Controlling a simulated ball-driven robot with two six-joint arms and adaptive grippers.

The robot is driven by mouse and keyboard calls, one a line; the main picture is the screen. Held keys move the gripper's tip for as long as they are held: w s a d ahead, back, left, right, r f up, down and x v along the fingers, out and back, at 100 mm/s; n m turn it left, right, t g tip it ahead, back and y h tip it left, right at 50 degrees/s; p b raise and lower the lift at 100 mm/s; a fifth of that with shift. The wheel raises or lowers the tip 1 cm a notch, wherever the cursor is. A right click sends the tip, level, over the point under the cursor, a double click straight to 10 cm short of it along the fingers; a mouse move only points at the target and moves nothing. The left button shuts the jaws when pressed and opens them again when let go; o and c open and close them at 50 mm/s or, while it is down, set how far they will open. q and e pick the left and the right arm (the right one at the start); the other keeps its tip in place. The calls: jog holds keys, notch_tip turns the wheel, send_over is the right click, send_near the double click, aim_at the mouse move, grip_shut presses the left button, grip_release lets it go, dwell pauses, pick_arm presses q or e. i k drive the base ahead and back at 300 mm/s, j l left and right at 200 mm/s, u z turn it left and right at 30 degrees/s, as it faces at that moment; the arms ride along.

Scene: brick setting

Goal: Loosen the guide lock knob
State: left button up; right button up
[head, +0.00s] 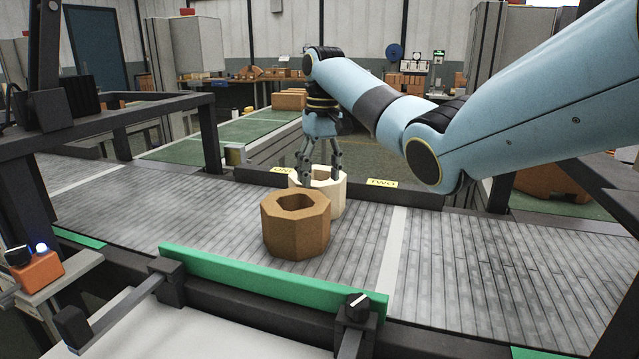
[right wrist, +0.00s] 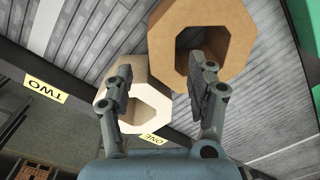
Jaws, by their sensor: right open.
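The guide lock knob (head: 357,304) is black with a light pointer mark. It sits on a dark clamp block at the right end of the green guide bar (head: 270,282), at the front edge of the conveyor in the head view. My right gripper (head: 319,175) is far from it, pointing down at the cream octagonal ring (head: 330,196) near the far edge. The gripper is open, and its fingers also show in the right wrist view (right wrist: 163,78), with nothing clearly held between them. Whether a finger touches the cream ring cannot be told. My left gripper is not in view.
A brown octagonal ring (head: 296,226) stands on the grey slatted conveyor (head: 170,220), between the cream ring and the guide bar. Yellow labels ONE and TWO (head: 382,184) mark the far edge. An orange box (head: 36,271) with a black knob stands at left. The conveyor's right side is clear.

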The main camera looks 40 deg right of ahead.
aim_at(357, 306)
jog(key=k+j, duration=0.5)
jog(key=j, duration=0.15)
jog(key=k+j, duration=0.5)
jog(key=j, duration=0.15)
jog(key=k+j, duration=0.5)
jog(key=j, duration=0.15)
